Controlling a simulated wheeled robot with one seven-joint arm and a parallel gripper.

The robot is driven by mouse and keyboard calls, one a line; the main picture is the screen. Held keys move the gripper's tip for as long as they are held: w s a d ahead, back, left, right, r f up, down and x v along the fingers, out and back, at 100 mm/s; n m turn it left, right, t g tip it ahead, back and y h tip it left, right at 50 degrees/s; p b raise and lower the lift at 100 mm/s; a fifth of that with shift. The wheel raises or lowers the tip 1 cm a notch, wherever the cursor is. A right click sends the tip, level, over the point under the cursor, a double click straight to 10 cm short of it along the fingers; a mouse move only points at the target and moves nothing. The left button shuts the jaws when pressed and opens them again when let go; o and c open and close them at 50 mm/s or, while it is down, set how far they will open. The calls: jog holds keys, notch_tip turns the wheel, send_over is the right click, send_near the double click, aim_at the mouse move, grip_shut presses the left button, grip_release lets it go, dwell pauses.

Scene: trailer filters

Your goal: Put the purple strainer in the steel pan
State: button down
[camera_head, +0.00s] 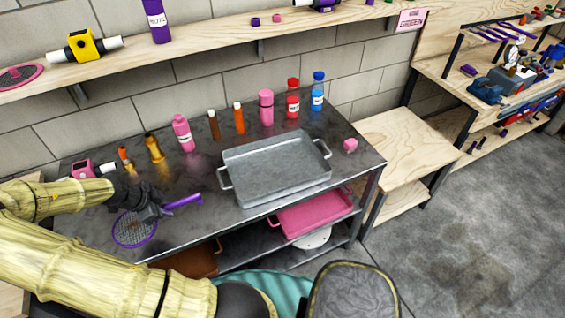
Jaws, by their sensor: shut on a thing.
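The purple strainer (134,230) is a round mesh disc with a purple rim and a purple handle (184,201) that points right. My gripper (152,212) is shut on the strainer between its disc and handle, at the left part of the dark metal table. The gripper hides the join of disc and handle. I cannot tell whether the strainer touches the table. The steel pan (262,198) is a grey rectangular tray with two side handles, on the right half of the table. It is empty, and the strainer is apart from it, to its left.
Several bottles, among them a pink bottle (183,134) and a blue bottle (318,92), stand along the table's back. A small pink block (350,145) lies right of the pan. A pink tray (312,214) is on the lower shelf. Bare table lies between strainer and pan.

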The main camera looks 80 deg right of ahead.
jog(key=shift+s, duration=0.25)
jog(key=shift+s+a, duration=0.1)
jog(key=shift+s, duration=0.15)
jog(key=w+a+f+n+t+y, duration=0.2)
jog(key=a+f+n, duration=0.1)
jog(key=a+n, duration=0.5)
jog(key=w+a+f+n+t+y, duration=0.2)
jog(key=w+a+f+n, duration=0.1)
jog(key=a+n, duration=0.6)
jog(key=w+a+f+n+t+y, duration=0.2)
jog(key=w+a+f+n+y, duration=0.1)
jog(key=a+n, duration=0.6)
jog(key=n, duration=0.2)
jog(key=shift+n, duration=0.3)
jog(key=shift+a+f, duration=0.1)
jog(key=shift+f, duration=0.05)
jog(key=shift+r, duration=0.25)
jog(key=shift+a, duration=0.15)
